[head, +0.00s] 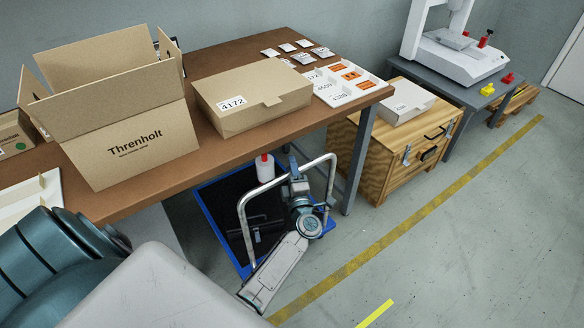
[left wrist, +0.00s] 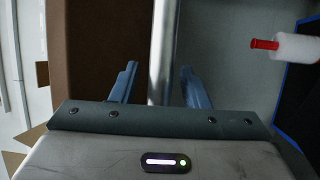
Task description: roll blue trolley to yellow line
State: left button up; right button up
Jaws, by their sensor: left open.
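The blue trolley (head: 219,233) stands on the floor, partly under the table, with a dark deck and blue rim. Its bent metal handle (head: 243,215) rises at its near side. My left gripper (head: 297,172) is at the handle, its fingers open. In the left wrist view, the handle bar (left wrist: 162,40) runs between the two open fingers (left wrist: 158,75), with a gap visible at least on the left. A worn yellow line (head: 405,222) crosses the floor diagonally right of the trolley. A shorter bright yellow strip (head: 376,314) lies nearer. My right gripper is not in view.
A white bottle with a red cap (head: 264,168) stands on the trolley. The brown table (head: 185,175) carries cardboard boxes, and its metal leg (head: 358,160) is close right of the trolley. A wooden crate (head: 395,165) stands further right. The floor beyond the worn line is clear.

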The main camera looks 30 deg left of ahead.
pick_arm(q)
jog(key=shift+w+a, duration=0.2)
jog(key=shift+w, duration=0.05)
grip_shut()
jog(key=a, duration=0.1)
jog(key=w+a, duration=0.1)
jog(key=a, duration=0.1)
jog(key=w+a+p, duration=0.1)
jog(key=a, duration=0.1)
jog(key=shift+w+a+r, duration=0.1)
jog(key=shift+a+r, duration=0.05)
jog(key=shift+r, duration=0.05)
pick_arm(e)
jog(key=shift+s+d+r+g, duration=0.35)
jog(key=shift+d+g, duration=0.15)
